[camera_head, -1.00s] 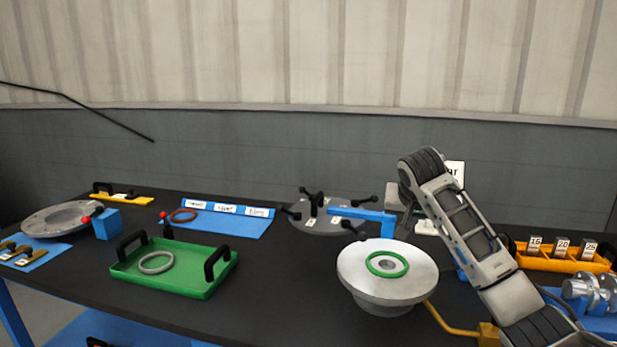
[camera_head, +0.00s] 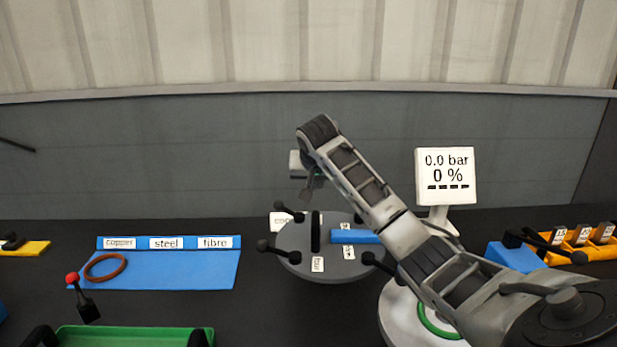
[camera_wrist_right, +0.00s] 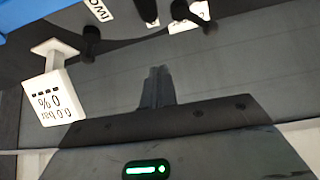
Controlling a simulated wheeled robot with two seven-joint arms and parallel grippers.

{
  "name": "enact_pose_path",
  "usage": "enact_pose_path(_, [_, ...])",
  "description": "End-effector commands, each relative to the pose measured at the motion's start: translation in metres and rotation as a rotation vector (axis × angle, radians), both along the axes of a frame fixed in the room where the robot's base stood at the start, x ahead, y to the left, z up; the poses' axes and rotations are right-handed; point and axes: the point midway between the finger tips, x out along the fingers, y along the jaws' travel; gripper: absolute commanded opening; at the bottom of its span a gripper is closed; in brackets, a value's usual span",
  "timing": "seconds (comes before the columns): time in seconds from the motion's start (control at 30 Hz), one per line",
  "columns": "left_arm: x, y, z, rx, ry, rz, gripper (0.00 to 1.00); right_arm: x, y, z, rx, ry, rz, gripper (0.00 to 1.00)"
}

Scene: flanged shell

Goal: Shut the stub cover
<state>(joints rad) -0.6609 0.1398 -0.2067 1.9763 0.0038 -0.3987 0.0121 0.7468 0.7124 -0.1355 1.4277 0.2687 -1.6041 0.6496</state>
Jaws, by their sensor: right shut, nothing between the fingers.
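A round grey cover (camera_head: 337,270) lies on the dark table near the middle of the head view. It has a black upright handle (camera_head: 316,232), several black knobbed arms around its rim and white labels. A blue bar (camera_head: 355,237) reaches over it from the right. The pale round flange (camera_head: 397,318) with a green ring (camera_head: 435,326) is at front right, partly hidden by my right arm. My right gripper (camera_head: 309,196) is above and behind the cover, pointing down, shut and empty. Its closed fingers (camera_wrist_right: 157,88) show in the right wrist view. My left gripper is out of view.
A display (camera_head: 446,175) reading 0.0 bar and 0 % stands behind the flange. A blue mat (camera_head: 190,270) with a brown ring (camera_head: 105,267) lies left. A green tray (camera_head: 130,336) is at front left. Orange holders (camera_head: 575,250) are at right.

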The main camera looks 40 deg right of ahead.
Motion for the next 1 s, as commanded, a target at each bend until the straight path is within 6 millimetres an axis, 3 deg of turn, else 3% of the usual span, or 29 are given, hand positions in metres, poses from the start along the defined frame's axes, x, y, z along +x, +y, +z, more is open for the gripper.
enact_pose_path(0.4, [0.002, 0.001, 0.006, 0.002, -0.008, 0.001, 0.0, 0.029, -0.029, -0.051, 0.001, 0.002, -0.001, 0.0])
enact_pose_path(1.0, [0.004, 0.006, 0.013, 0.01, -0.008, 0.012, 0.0, 0.001, 0.0, -0.051, -0.001, 0.0, 0.001, 0.0])
